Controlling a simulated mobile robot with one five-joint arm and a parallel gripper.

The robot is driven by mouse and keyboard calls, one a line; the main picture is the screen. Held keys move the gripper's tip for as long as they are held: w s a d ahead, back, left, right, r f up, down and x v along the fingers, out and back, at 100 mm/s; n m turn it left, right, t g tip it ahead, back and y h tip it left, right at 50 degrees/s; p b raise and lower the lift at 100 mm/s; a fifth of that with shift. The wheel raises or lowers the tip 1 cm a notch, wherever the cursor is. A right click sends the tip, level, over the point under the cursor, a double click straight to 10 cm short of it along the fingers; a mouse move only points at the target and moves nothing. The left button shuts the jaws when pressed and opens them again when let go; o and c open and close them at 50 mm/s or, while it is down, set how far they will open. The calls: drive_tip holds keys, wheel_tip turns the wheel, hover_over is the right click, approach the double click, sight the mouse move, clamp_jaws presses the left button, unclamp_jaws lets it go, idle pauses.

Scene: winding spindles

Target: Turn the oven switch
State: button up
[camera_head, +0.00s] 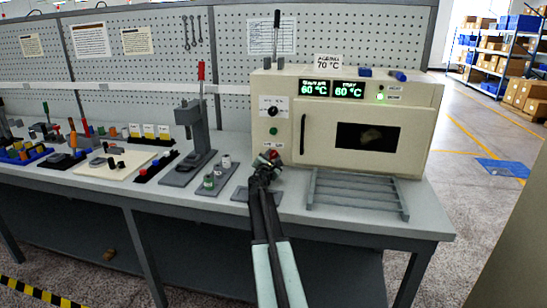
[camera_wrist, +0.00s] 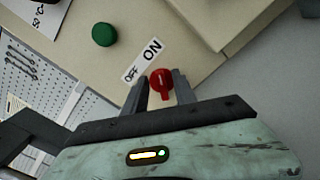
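The oven (camera_head: 310,120) is a cream box on the bench, its displays reading 60 °C. Its red switch (camera_wrist: 161,79) is a round knob with a pale pointer mark, below a white label (camera_wrist: 143,60) reading OFF and ON. My gripper (camera_wrist: 161,86) is at the switch, one grey finger on each side of the knob. The fingers are apart, with small gaps visible beside the knob. In the head view my gripper (camera_head: 265,168) is at the oven's lower left front and covers part of the switch.
A green button (camera_wrist: 104,34) sits above the label, and a black dial (camera_head: 272,111) is higher on the panel. A grey rack (camera_head: 358,194) lies before the oven door. A press (camera_head: 197,140) and small parts stand to the left.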

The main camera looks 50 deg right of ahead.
drive_tip(key=shift+w+d, duration=0.2)
drive_tip(key=shift+d, duration=0.05)
drive_tip(key=shift+s, duration=0.1)
